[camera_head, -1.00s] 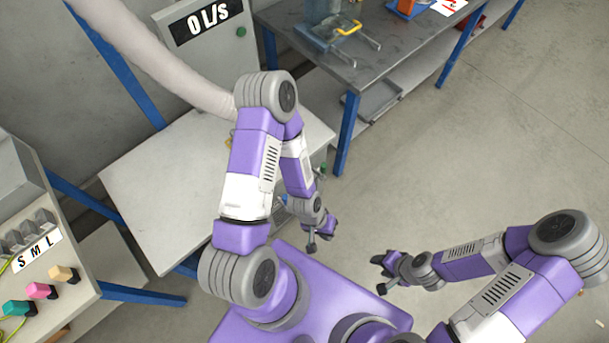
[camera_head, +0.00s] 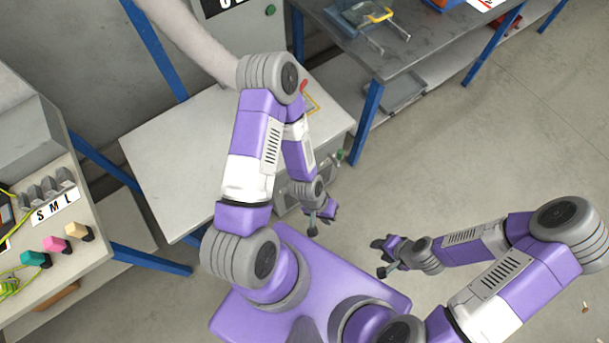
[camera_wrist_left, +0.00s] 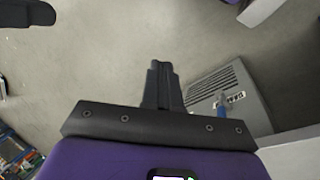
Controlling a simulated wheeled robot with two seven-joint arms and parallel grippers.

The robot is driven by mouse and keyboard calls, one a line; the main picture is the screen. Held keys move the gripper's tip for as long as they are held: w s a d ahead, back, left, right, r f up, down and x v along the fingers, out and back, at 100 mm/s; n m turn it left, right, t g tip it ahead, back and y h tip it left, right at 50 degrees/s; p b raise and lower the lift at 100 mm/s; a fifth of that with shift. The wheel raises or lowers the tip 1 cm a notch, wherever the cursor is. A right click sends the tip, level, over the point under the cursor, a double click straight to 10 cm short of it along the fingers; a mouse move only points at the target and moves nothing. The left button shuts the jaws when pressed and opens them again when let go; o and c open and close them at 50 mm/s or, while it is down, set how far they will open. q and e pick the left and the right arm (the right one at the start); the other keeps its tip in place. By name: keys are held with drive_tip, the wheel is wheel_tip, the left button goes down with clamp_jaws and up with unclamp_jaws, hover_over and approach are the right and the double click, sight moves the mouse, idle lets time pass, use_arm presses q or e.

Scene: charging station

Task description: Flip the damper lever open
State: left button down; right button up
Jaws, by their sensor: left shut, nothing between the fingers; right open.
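A small red-tipped part (camera_head: 303,86) with a yellow bent bar (camera_head: 314,103) shows on the white bench beside my left arm; it may be the damper lever, but my arm partly hides it and I cannot tell its position. My left gripper (camera_head: 323,216) is in front of the bench's right front corner, apart from it. In the left wrist view its fingers (camera_wrist_left: 162,84) are shut and empty above the floor. My right gripper (camera_head: 380,257) is open and empty over the floor at right of centre.
The white bench (camera_head: 175,145) is mostly bare. A grey vented box (camera_wrist_left: 228,95) with a blue part stands low near its corner. A green-topped fitting (camera_head: 340,156) is at the bench edge. A dark metal table (camera_head: 425,55) stands behind; a button panel (camera_head: 70,275) stands left.

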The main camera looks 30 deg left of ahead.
use_arm(q)
drive_tip(key=w+a+f+n+g+y+b, duration=0.45)
drive_tip(key=w+a+f, duration=0.35)
drive_tip(key=a+f, duration=0.45)
drive_tip(key=w+r+n+y+b, duration=0.2)
drive_tip(key=w+r+n+b, duration=0.1)
drive_tip(key=w, duration=1.1)
drive_tip(key=shift+d+r+n, duration=0.15)
drive_tip(key=shift+r+n, duration=0.4)
drive_tip(key=shift+r, duration=0.3)
drive_tip(key=s+a+f+b, duration=0.2)
drive_tip(key=s+a+f, duration=0.2)
drive_tip(key=f, duration=0.5)
drive_tip(key=shift+s+a+f, duration=0.15)
drive_tip(key=shift+s, duration=1.1)
